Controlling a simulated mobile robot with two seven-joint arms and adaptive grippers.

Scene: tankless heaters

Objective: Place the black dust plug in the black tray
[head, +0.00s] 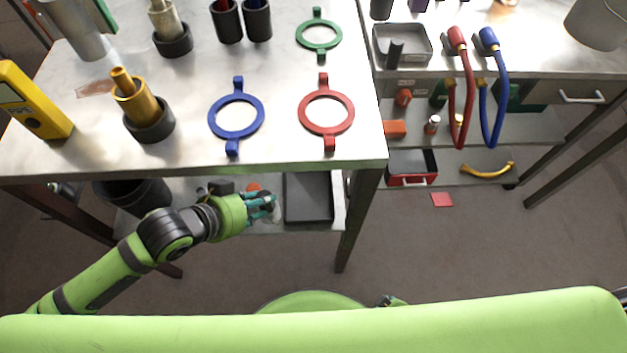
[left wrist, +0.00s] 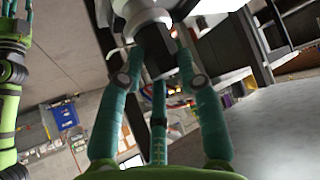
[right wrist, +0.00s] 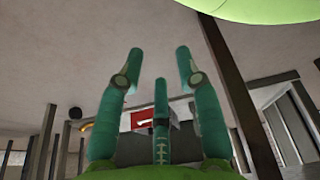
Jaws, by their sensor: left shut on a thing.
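The black tray (head: 308,199) lies on the lower shelf under the left table and looks empty. My left gripper (head: 272,205) is just left of the tray, its teal fingers around a small thing. In the left wrist view a black piece, which looks like the black dust plug (left wrist: 155,50), sits between the fingers (left wrist: 163,75), close to a whitish round part (left wrist: 147,17). In the head view the fingers mostly hide what they hold. My right gripper (right wrist: 158,75) has its fingers apart with nothing between them; it is low, mostly hidden in the head view.
The tabletop (head: 270,160) above the shelf holds a blue ring (head: 214,118), a red ring (head: 350,118) and a brass fitting (head: 135,98). A table leg (head: 358,220) stands right of the tray. An orange thing (head: 253,187) lies behind my left gripper. Open floor lies in front.

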